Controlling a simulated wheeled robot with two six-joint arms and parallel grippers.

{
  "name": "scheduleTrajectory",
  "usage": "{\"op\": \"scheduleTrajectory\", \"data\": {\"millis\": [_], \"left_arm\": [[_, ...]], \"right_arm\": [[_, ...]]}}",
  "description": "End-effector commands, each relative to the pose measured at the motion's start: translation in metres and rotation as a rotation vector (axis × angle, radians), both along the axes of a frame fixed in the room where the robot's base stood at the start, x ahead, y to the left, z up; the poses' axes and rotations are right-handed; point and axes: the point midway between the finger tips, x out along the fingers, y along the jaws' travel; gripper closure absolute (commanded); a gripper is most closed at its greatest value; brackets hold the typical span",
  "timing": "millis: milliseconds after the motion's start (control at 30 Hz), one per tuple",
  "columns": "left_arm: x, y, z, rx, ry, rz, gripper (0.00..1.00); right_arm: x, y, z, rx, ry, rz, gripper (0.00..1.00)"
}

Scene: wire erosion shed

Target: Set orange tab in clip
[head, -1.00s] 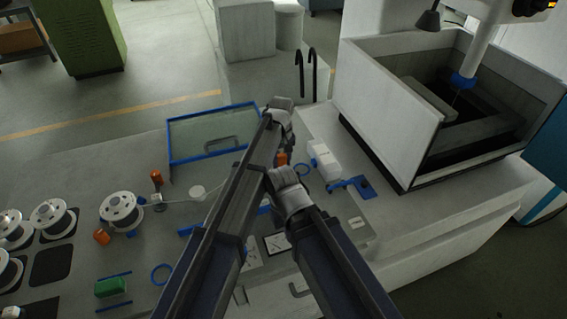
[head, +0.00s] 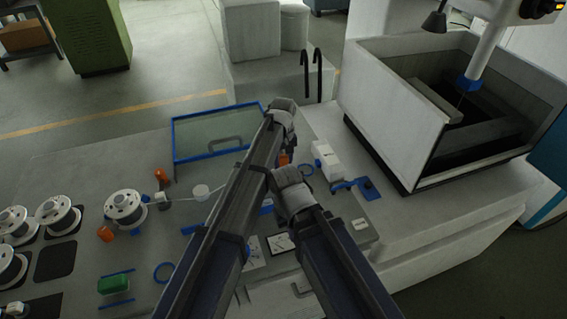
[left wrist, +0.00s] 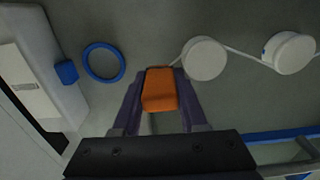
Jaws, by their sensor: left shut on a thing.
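The orange tab (left wrist: 159,92) is between the two fingers of my left gripper (left wrist: 159,80) in the left wrist view. The gripper is shut on it, and the grey surface lies beyond. In the head view, a small orange patch (head: 283,159) shows between my two arms and appears to be this tab; the left fingers are hidden there. My right gripper (head: 293,192) is seen from behind at the end of the right arm, its fingers hidden. I cannot pick out the clip with certainty; the arms cover part of the bench.
A blue ring (left wrist: 103,62) and a white box (head: 328,160) with a blue block (left wrist: 66,72) lie beside the tab. White rollers (left wrist: 204,58) carry a pale strand. Spools (head: 125,206) stand at left; a high-walled machine tank (head: 395,110) rises at right.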

Motion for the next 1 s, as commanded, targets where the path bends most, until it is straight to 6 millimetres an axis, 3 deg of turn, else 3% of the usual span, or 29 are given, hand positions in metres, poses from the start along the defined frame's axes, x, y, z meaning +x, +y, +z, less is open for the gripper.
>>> {"op": "scheduleTrajectory", "data": {"millis": [533, 1000], "left_arm": [[0.001, -0.003, 0.006, 0.000, 0.000, 0.000, 1.00], [0.005, -0.047, 0.006, 0.000, 0.000, -0.006, 1.00]], "right_arm": [[0.000, 0.000, 0.006, 0.000, 0.000, 0.000, 1.00], [0.001, 0.003, 0.006, 0.000, 0.000, 0.005, 1.00]]}}
